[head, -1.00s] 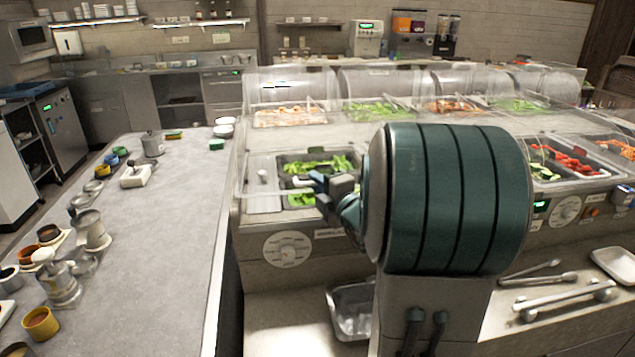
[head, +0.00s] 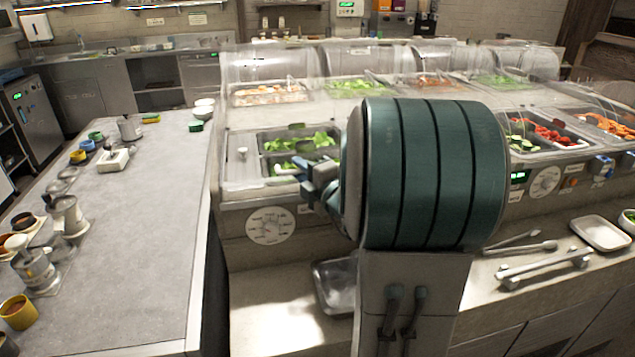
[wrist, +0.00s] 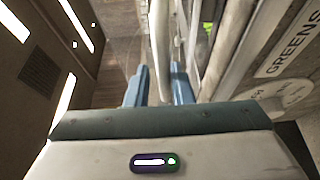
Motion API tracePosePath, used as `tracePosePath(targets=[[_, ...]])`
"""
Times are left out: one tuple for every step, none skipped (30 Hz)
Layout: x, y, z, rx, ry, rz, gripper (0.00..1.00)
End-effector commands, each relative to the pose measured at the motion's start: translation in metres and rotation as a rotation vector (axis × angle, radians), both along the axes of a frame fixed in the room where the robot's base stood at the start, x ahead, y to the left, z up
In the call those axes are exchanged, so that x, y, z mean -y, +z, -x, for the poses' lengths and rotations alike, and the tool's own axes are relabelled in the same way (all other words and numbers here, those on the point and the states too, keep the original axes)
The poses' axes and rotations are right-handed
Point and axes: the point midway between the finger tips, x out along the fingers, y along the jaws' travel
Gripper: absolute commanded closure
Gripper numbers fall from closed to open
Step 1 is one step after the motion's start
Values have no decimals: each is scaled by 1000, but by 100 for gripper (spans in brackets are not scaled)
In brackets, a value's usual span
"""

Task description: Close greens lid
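The greens well (head: 300,140) holds green leaves at the front left of the sauce counter in the head view. Clear plastic edges show around it. How far its lid is open I cannot tell. The "GREENS" label (wrist: 290,45) is at the right of the wrist view. My gripper (head: 308,185) is at the front edge of the greens well, partly hidden by my arm. In the wrist view my gripper (wrist: 159,85) has its two blue fingers apart. A pale bar (wrist: 160,40) appears between and beyond them. Whether they touch it is unclear.
A grey worktop (head: 150,230) with cups and pots along its left side stands at left, across a narrow gap. Raised clear covers (head: 265,65) line the back wells. Tongs (head: 520,247) and a white tray (head: 600,233) lie on the front ledge at right.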

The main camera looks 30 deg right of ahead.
Motion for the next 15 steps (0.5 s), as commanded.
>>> tracePosePath(targets=[[1, 0, 8, 2, -2, 1, 80], [2, 0, 13, 2, -3, 1, 80], [3, 0, 21, 2, -4, 1, 80], [4, 0, 28, 2, -5, 0, 80], [5, 0, 35, 2, -6, 1, 80], [6, 0, 45, 3, -6, 0, 80], [7, 0, 52, 3, -6, 0, 80], [8, 0, 60, 2, -7, 0, 80], [10, 0, 70, 2, -7, 1, 80], [10, 0, 77, 2, -6, -1, 80], [11, 1, 85, 3, -7, 0, 80], [12, 0, 95, 2, -8, 0, 80], [13, 0, 102, 2, -7, 1, 80], [13, -1, 107, 3, -6, 0, 80], [13, -4, 109, 5, -2, 1, 80]])
